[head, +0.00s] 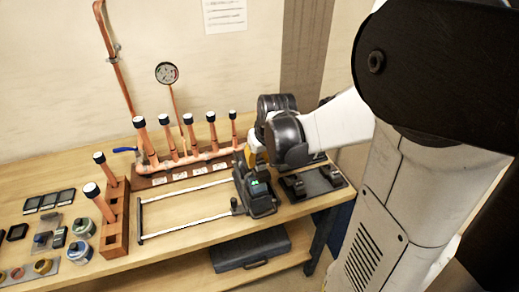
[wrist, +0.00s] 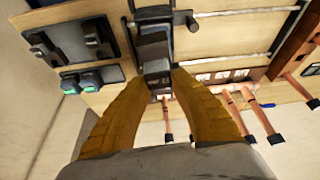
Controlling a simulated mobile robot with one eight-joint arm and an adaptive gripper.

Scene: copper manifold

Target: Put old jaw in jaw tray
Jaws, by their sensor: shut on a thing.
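My gripper (wrist: 160,80) has its yellow fingers closed around a dark grey, blocky jaw (wrist: 154,45). The jaw lies in line with the dark press tool (wrist: 165,14), and I cannot tell whether it is clear of the tool. In the head view the press tool (head: 262,198) stands on the bench and shows a green light. My gripper (head: 249,157) is just behind it, with its tips partly hidden. The dark jaw tray (head: 335,182) lies right of the tool with dark jaws on it. The tray (wrist: 110,42) is at upper left in the wrist view.
Upright copper pipes on the manifold (head: 187,164) stand left of my gripper. Green-lit dark units (wrist: 90,80) sit beside the tray. A wooden block (head: 117,222) holds pipes further left.

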